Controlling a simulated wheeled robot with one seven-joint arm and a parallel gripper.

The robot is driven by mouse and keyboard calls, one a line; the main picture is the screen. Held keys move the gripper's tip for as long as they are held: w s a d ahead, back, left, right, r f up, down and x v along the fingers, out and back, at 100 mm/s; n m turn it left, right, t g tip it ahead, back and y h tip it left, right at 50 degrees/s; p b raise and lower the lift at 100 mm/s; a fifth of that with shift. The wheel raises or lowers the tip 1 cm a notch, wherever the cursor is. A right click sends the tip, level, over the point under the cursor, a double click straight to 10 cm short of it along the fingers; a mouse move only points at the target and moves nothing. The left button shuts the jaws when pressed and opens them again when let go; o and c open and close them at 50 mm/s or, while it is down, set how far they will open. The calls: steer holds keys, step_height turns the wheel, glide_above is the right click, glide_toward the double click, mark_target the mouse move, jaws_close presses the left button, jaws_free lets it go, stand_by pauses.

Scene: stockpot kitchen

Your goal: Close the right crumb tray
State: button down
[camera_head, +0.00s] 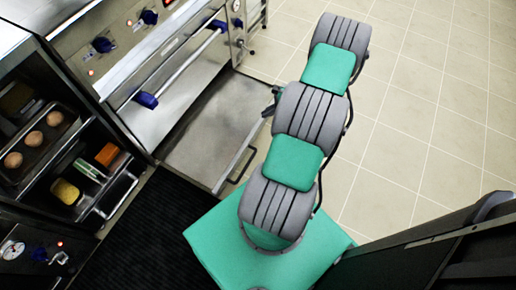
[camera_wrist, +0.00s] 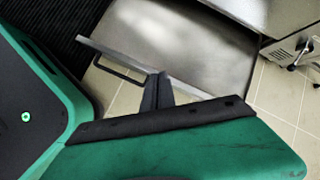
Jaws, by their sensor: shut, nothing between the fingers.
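The right crumb tray (camera_head: 207,128) is a flat grey metal tray, pulled well out from low under the steel range in the head view. Its raised front edge with a dark bar handle (camera_head: 241,166) faces my base. In the wrist view the tray (camera_wrist: 185,45) fills the top middle, with its front edge running diagonally and the handle (camera_wrist: 112,72) left of my fingers. My gripper (camera_wrist: 157,77) is shut and empty, its tips overlapping the front edge in the picture; I cannot tell whether they touch. In the head view my arm hides most of the gripper.
The range front (camera_head: 190,50) has a blue-ended bar handle (camera_head: 185,67). A dark shelf unit (camera_head: 45,130) with food trays stands at left. A black ribbed mat (camera_head: 150,230) lies in front. Tiled floor (camera_head: 410,120) is open on the right; a dark panel (camera_head: 430,250) stands lower right.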

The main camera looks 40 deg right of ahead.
steer(key=s+d+f+m+t+b, duration=0.1)
steer(key=s+f+m+t+b, duration=0.2)
steer(key=f, duration=0.6)
steer(key=s+d+f+m+b, duration=0.1)
steer(key=s+d+f+m, duration=0.1)
steer(key=s+f+m, duration=0.45)
steer(key=n+b, duration=0.2)
steer(key=b, duration=0.2)
glide_toward(252, 138)
steer(key=shift+h, duration=0.4)
steer(key=x, duration=0.6)
steer(key=shift+s+f, duration=0.3)
steer(key=shift+f, duration=0.1)
steer(key=shift+w+a+r, duration=0.1)
steer(key=shift+w+a, duration=0.05)
steer(key=shift+w, duration=0.1)
steer(key=shift+a, duration=0.1)
